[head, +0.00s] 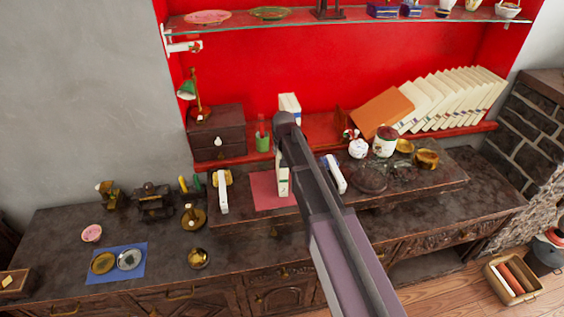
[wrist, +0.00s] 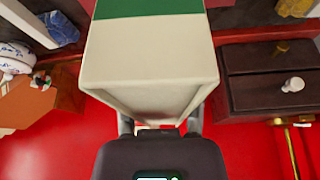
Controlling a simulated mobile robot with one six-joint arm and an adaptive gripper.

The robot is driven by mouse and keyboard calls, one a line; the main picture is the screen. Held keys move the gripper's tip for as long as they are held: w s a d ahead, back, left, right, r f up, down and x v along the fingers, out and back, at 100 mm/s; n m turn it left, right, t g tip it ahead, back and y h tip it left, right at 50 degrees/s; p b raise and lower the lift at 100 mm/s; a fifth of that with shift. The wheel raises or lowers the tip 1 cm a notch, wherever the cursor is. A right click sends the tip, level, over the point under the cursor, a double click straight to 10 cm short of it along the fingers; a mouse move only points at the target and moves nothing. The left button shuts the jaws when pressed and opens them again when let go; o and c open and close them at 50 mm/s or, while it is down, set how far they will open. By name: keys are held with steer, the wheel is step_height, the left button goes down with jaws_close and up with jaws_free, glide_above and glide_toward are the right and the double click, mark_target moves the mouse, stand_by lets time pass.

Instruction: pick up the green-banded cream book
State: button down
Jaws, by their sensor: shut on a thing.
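The green-banded cream book (wrist: 150,55) fills the upper middle of the wrist view, with its green band at the top edge of the picture. My gripper (wrist: 160,130) is shut on its near end; the fingers are mostly hidden by the book. In the head view my own arm covers the gripper and much of the area around it. A narrow cream upright piece (head: 283,175) shows beside the arm over a pink mat (head: 265,191). A cream block end (head: 289,103) shows above the arm; I cannot tell whether both belong to one book.
A dark drawer box (head: 216,135) and a green cup (head: 263,140) stand left of my arm. White bookends (head: 222,192) (head: 337,175) flank the mat. An orange book (head: 382,110) leans on a row of cream books (head: 450,98) at right. A glass shelf (head: 340,20) hangs above.

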steer(key=shift+r, duration=0.1)
step_height(320, 180, up, 4)
steer(key=p, duration=0.4)
steer(key=s+d+r+p, duration=0.1)
steer(key=s+d, duration=1)
steer(key=shift+s+r, duration=0.15)
steer(key=shift+s, duration=0.2)
steer(key=shift+a, duration=0.1)
stand_by(0.3)
step_height(320, 180, down, 3)
steer(key=shift+r+b, duration=0.1)
steer(key=shift+b, duration=1)
steer(key=shift+s, duration=0.1)
